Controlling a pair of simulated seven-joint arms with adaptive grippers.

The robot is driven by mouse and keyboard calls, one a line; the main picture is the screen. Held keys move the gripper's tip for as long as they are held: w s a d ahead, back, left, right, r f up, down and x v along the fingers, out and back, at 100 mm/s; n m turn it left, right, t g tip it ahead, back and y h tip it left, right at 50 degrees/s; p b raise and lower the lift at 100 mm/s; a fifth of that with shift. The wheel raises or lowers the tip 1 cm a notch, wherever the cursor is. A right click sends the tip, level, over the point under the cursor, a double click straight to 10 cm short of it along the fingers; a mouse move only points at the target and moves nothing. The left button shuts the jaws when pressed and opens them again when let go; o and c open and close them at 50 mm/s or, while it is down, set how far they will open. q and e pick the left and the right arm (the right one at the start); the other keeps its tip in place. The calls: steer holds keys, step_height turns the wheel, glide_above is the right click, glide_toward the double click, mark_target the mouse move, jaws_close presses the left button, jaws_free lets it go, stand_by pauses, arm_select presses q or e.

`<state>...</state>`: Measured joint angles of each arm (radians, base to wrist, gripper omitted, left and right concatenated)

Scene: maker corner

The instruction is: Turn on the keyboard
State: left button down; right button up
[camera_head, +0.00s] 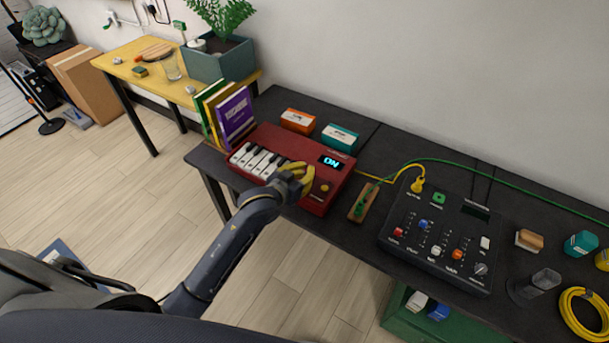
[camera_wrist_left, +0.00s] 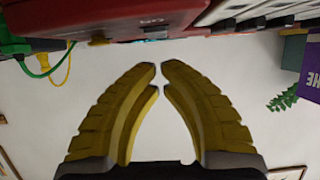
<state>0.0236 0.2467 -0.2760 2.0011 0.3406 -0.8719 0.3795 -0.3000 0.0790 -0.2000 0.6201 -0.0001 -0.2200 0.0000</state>
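The red keyboard (camera_head: 272,142) lies on the dark table, with white and black keys on its left part. Its small display (camera_head: 330,162) glows and reads "ON". A yellow knob (camera_head: 325,188) sits on its right end. My left gripper (camera_head: 308,180) is at the keyboard's front right part, close to the knob; I cannot tell if it touches. In the left wrist view, its yellow fingers (camera_wrist_left: 161,68) lean together with the tips almost meeting and nothing between them. The keyboard (camera_wrist_left: 130,18) shows upside down along the top there. My right gripper is not in view.
Books (camera_head: 235,114) stand behind the keyboard's left end. Orange (camera_head: 298,121) and teal (camera_head: 340,138) boxes lie behind it. A wooden strip (camera_head: 364,203) with green pieces and a black mixer (camera_head: 440,235) with cables are to its right.

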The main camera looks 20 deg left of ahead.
arm_select(q)
step_height(320, 180, up, 2)
steer(key=shift+s+r, duration=0.1)
steer(key=s+a, duration=0.2)
steer(key=s, duration=0.7)
steer(key=shift+s+a+r, duration=0.3)
steer(key=shift+a+r, duration=0.05)
